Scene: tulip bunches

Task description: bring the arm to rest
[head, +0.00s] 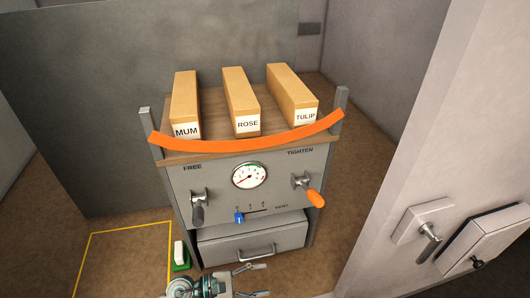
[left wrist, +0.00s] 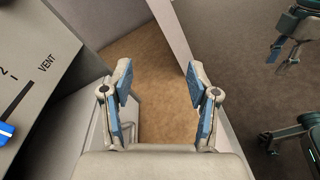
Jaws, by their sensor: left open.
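My left gripper (head: 262,280) is at the bottom of the head view, in front of the cabinet's drawer (head: 250,245). In the left wrist view its two fingers (left wrist: 159,80) stand wide apart with nothing between them, over brown floor. The drawer looks closed, and the gripper appears apart from its handle (head: 257,254).
The grey cabinet (head: 215,180) carries a gauge (head: 249,175), two levers, a blue slider (head: 239,218) and an orange curved bar (head: 250,146). Boxes marked MUM, ROSE and TULIP stand on top. A green-and-white object (head: 180,257) lies by a yellow floor outline. A wall with a handle (head: 430,232) stands right.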

